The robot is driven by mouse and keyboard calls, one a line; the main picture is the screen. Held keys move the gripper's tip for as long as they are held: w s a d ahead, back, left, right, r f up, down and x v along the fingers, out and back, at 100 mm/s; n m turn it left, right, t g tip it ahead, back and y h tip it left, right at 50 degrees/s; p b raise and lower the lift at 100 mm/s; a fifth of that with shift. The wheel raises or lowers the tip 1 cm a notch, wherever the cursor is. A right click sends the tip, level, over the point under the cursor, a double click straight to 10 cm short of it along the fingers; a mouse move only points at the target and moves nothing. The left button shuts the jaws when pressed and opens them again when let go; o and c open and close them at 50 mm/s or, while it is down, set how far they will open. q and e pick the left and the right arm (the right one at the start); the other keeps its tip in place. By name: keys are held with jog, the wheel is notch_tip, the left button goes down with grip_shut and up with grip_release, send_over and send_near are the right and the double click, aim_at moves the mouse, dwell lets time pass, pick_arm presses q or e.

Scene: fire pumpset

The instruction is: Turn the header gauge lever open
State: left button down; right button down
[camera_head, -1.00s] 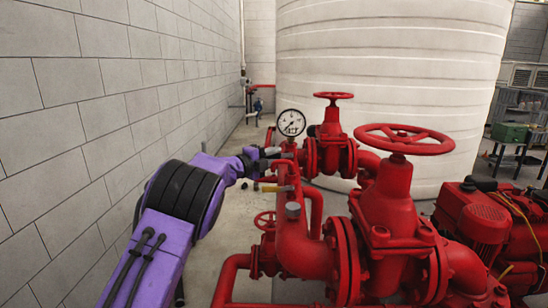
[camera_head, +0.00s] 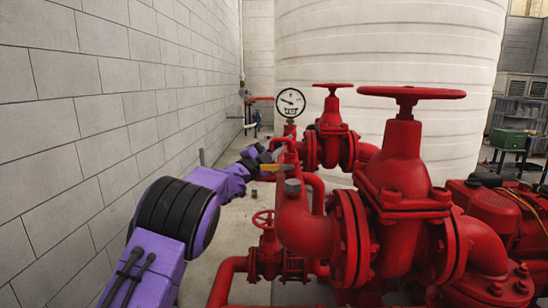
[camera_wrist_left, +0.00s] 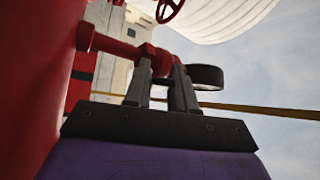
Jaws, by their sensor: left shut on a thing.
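The round white pressure gauge (camera_head: 290,102) stands upright on the red header pipework in the head view. My left gripper (camera_head: 272,158) is below and just left of it, at the small fitting under the gauge. In the left wrist view the two grey fingers (camera_wrist_left: 160,88) are closed at the end of a thin red pipe stub (camera_wrist_left: 118,46). A dark ring (camera_wrist_left: 206,77), probably the gauge's rim, shows just beyond them. The gripped lever is mostly hidden by the fingers. My right gripper is in neither view.
A yellow handle (camera_head: 277,168) lies just below the left gripper. Red valves with handwheels (camera_head: 411,92) stand to the right. A grey block wall (camera_head: 90,110) runs along the left, and a large white tank (camera_head: 400,55) is behind.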

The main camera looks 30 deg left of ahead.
pick_arm(q)
jog(key=shift+w+d+f+n+t+b, duration=0.15)
jog(key=shift+f+n+t+b, duration=0.2)
jog(key=shift+n+b, duration=0.25)
jog(key=c, duration=1)
grip_release()
jog(key=shift+r, duration=0.1)
jog(key=shift+s+f, duration=0.2)
jog(key=shift+s, duration=0.15)
jog(key=shift+b+v, duration=1.85)
jog(key=shift+v, duration=3.05)
